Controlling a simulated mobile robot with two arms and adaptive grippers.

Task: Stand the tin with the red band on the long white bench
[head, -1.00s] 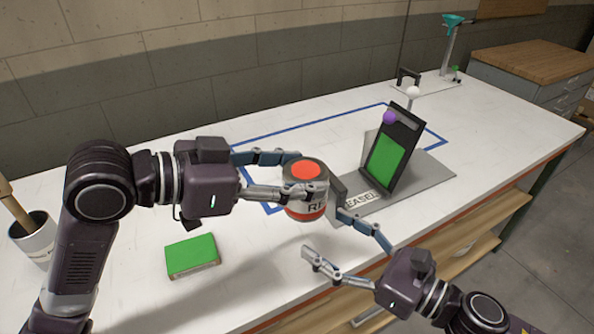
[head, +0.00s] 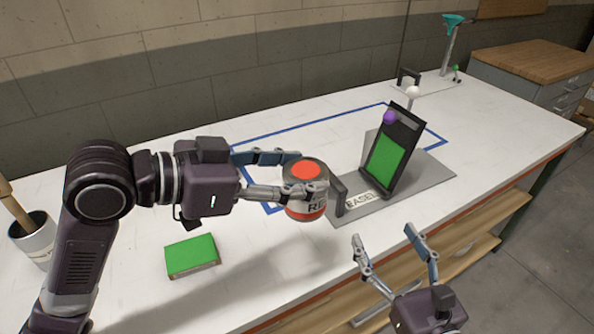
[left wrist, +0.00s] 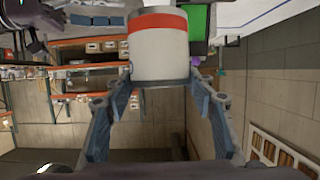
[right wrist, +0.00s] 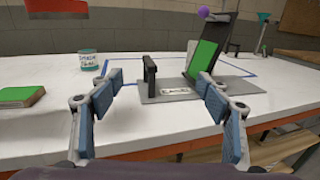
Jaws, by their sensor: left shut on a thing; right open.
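The tin with the red band (head: 306,206) has a red disc on its lid and lettering on its side. It is upright, held above the long white bench (head: 510,115). My left gripper (head: 309,174) is shut on it from the left. The left wrist view shows the tin's pale side and red band (left wrist: 160,24) between the fingers (left wrist: 160,84). My right gripper (head: 384,236) is open and empty, apart from the tin, near the bench's front edge. The right wrist view shows its spread fingers (right wrist: 159,77).
A grey easel base (head: 425,180) with a black panel bearing a green card (head: 387,162) stands right of the tin. A green block (head: 191,254) and a white pot (head: 38,240) are at left. Another tin (right wrist: 90,62) stands on the bench.

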